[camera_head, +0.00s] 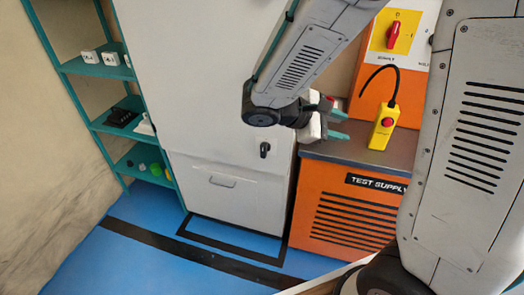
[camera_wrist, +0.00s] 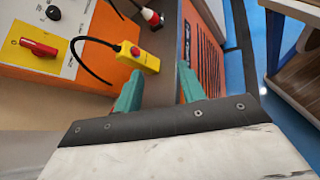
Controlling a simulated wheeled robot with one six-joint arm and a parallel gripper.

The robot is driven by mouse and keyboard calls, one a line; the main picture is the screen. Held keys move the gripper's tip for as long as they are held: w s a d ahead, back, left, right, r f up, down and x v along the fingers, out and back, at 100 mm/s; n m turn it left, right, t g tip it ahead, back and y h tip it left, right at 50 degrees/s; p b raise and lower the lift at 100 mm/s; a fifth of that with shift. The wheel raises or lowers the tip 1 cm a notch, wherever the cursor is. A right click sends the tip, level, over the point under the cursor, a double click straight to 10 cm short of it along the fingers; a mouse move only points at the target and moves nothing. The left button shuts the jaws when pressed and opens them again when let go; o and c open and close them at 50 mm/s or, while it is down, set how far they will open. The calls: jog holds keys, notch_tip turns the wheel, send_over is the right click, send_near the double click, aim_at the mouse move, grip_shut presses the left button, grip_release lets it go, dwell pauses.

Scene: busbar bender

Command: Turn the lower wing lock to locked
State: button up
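A small black wing lock (camera_head: 264,149) sits on the front of the white cabinet (camera_head: 200,80), near its right edge and above a recessed pull handle (camera_head: 222,181). No other wing lock shows. Whether this one is locked or unlocked is too small to tell. My gripper (camera_head: 339,125) is to the right of and above the wing lock in the head view, apart from it, in front of the orange test supply. In the wrist view its two teal fingers (camera_wrist: 160,88) stand apart with nothing between them. The wing lock is not in the wrist view.
The orange test supply (camera_head: 340,240) stands right of the cabinet. On its grey top is a yellow pendant box (camera_head: 384,128) with a red button and black cable, below a red switch (camera_head: 393,35). A teal shelf (camera_head: 85,67) stands left. Blue floor in front is open.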

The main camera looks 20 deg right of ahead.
jog(key=w+a+f+n+t+h, duration=0.2)
jog(key=w+f+n+t, duration=0.15)
jog(key=w+n, duration=0.2)
jog(key=n+t+y, duration=0.4)
jog(key=n+t, duration=0.9)
jog(key=n, duration=0.1)
send_near(263, 150)
jog(key=x, duration=0.3)
jog(key=shift+m+g, duration=0.25)
jog(key=x, duration=0.6)
jog(key=shift+w+d+r, duration=0.1)
jog(key=shift+w+r, duration=0.1)
jog(key=shift+w, duration=0.1)
grip_shut()
